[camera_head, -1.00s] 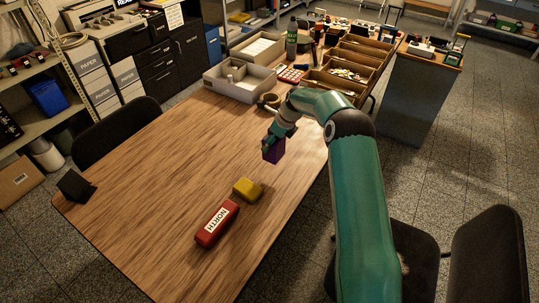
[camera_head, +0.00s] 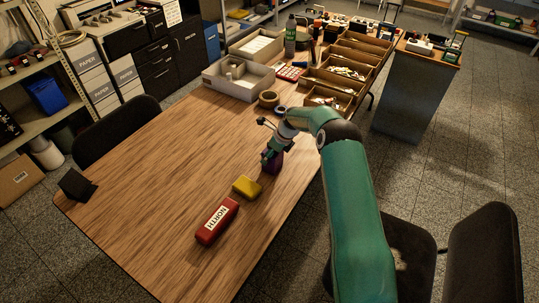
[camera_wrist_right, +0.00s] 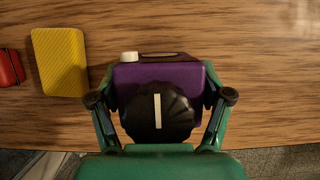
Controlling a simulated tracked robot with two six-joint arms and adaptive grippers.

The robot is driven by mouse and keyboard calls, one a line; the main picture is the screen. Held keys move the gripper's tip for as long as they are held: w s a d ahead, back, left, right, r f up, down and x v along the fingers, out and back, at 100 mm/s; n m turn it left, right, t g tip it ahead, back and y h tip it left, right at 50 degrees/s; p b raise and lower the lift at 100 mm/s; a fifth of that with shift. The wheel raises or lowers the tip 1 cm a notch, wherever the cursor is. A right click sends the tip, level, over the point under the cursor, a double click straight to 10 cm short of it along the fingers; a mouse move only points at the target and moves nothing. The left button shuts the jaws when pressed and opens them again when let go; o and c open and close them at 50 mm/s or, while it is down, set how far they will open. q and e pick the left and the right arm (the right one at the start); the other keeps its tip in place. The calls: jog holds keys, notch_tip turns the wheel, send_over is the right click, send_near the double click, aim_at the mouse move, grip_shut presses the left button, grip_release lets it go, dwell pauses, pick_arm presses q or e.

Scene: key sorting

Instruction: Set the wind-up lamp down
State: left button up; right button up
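The wind-up lamp is a purple box (camera_head: 273,163) with a black ribbed knob. It is at the right part of the wooden table, beyond the yellow block. In the right wrist view the lamp (camera_wrist_right: 160,76) fills the space between my right gripper's fingers (camera_wrist_right: 162,98), which press its two sides; the knob with a white line faces the camera. In the head view my right gripper (camera_head: 269,157) holds the lamp low over the table; I cannot tell whether its base touches. My left gripper is not in view.
A yellow block (camera_head: 246,187) and a red case marked NORTH (camera_head: 217,221) lie nearer on the wooden table (camera_head: 150,190). A tape roll (camera_head: 268,99), a grey tray (camera_head: 240,91) and wooden bins (camera_head: 333,83) stand farther back. The table's left half is mostly clear.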

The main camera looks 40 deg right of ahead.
jog(key=shift+o, duration=1.2)
jog(key=shift+r, duration=0.15)
jog(key=b+v, duration=0.2)
jog(key=v, duration=0.9)
jog(key=shift+s+r, duration=0.25)
jog(key=shift+r, duration=0.1)
